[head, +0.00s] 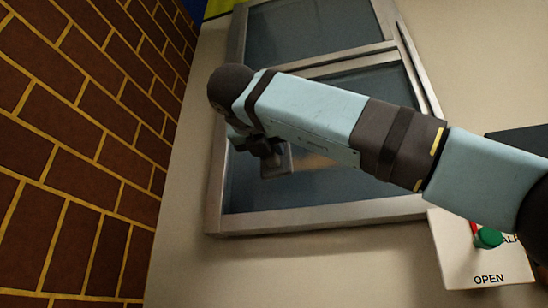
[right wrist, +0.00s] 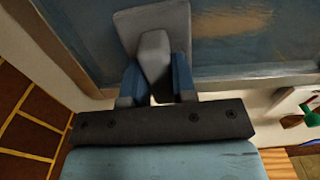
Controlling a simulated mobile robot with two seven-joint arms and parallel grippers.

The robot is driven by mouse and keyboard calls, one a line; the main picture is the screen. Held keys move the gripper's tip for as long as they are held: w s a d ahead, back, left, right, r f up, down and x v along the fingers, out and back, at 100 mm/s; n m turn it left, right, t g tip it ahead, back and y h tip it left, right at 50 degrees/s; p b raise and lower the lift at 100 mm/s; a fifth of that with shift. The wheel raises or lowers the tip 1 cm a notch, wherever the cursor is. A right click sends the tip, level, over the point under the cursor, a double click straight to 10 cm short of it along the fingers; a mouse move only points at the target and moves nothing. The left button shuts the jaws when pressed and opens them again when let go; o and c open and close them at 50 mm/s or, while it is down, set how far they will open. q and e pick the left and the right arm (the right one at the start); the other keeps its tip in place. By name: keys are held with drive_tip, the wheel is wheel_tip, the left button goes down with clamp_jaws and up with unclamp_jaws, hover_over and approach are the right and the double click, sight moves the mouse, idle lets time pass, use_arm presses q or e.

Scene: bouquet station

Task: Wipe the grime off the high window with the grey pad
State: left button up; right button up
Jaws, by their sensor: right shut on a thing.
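The high window (head: 320,190) has a grey metal frame and dark panes. A brownish smear of grime (head: 315,162) shows on the lower pane, partly hidden by my right arm; it also shows in the right wrist view (right wrist: 235,30). My right gripper (head: 262,143) is in front of the lower pane, left of the smear. It is shut on the grey pad (right wrist: 150,20), with the blue fingers around the pad's grip. The pad's face shows in the head view (head: 278,164). I cannot tell whether it touches the glass. My left gripper is not in view.
A brown brick wall with yellow joints (head: 70,130) stands to the left. A white panel marked OPEN (head: 480,265), with a green knob (head: 488,238), is at lower right of the window. A dark object (head: 520,140) is partly visible behind my arm.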

drive_tip(key=shift+s+a, duration=0.25)
drive_tip(key=shift+s, duration=0.45)
drive_tip(key=b+v, duration=0.1)
drive_tip(key=v, duration=0.2)
drive_tip(key=shift+b, duration=0.3)
drive_tip(key=shift+w, duration=0.15)
